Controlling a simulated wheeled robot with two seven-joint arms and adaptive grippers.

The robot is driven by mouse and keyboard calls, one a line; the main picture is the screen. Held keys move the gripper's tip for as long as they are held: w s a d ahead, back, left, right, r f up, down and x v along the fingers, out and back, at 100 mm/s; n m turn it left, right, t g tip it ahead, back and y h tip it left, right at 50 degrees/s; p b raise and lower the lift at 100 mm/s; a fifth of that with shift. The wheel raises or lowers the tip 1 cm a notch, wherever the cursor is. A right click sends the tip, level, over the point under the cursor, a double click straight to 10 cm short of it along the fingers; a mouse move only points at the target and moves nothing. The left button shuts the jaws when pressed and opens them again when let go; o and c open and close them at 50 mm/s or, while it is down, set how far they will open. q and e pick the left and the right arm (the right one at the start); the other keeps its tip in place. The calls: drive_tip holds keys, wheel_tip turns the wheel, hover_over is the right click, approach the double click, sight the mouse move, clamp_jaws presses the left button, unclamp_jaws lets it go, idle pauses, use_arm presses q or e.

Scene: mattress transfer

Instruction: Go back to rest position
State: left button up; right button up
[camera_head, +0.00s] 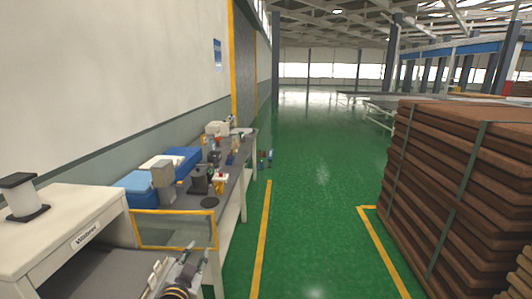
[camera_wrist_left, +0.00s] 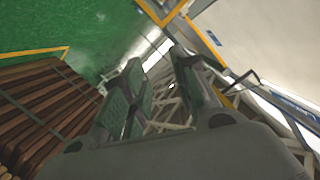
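My left gripper (camera_head: 180,272) shows low in the head view, left of centre, in front of the white cabinet and workbench. In the left wrist view, its two green-padded fingers (camera_wrist_left: 158,95) stand apart with a clear gap and nothing between them.
A strapped stack of brown slabs (camera_head: 440,185) stands at the right. A white cabinet (camera_head: 75,235) and a cluttered workbench (camera_head: 232,185) line the left wall. The green floor (camera_head: 320,200) between them is clear, with yellow lines.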

use_arm(q)
drive_tip(key=s+a+f+n+g, duration=0.2)
drive_tip(key=s+f+n+g, duration=0.2)
drive_tip(key=s+f+g, duration=1.3)
drive_tip(key=s+f+t+b, duration=0.1)
drive_tip(key=s+f+b, duration=0.15)
drive_tip(key=f, duration=1.05)
drive_tip(key=s+f+t+b, duration=0.1)
drive_tip(key=s+f, duration=0.2)
drive_tip(key=f, duration=1.1)
drive_tip(key=s+f+t+b, duration=0.1)
drive_tip(key=s+f+b, duration=0.15)
drive_tip(key=f, duration=1.05)
drive_tip(key=s+a+f+b, duration=0.2)
drive_tip(key=s+a+f, duration=0.1)
drive_tip(key=s+f, duration=0.8)
drive_tip(key=s+a+f+m+b, duration=0.1)
drive_tip(key=s+a+f+b, duration=0.1)
drive_tip(key=s+f, duration=0.9)
wheel_tip(320, 180, down, 3)
drive_tip(key=shift+s+a+g, duration=0.2)
drive_tip(key=shift+a+g, duration=0.2)
drive_tip(key=shift+a, duration=0.05)
